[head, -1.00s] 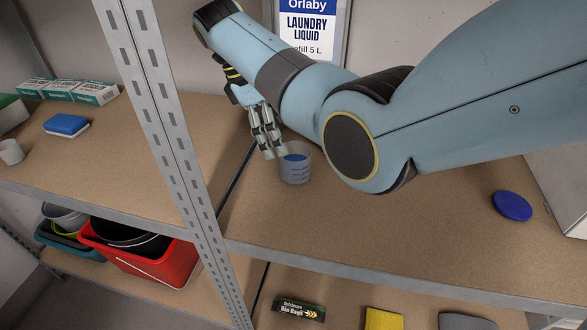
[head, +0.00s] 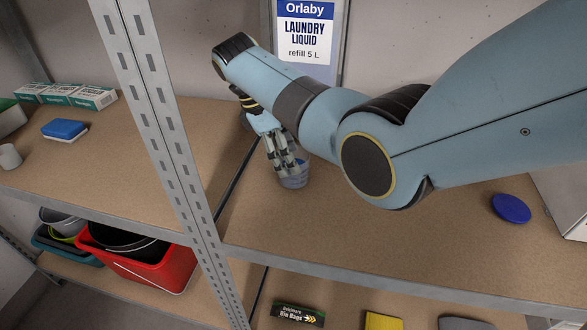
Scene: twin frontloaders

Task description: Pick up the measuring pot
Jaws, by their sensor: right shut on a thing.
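My left gripper is not in view.
A perforated metal upright (head: 160,110) stands left of the pot. A blue lid (head: 511,208) lies on the shelf at right. A red bucket (head: 150,265) is below. The shelf front is clear.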

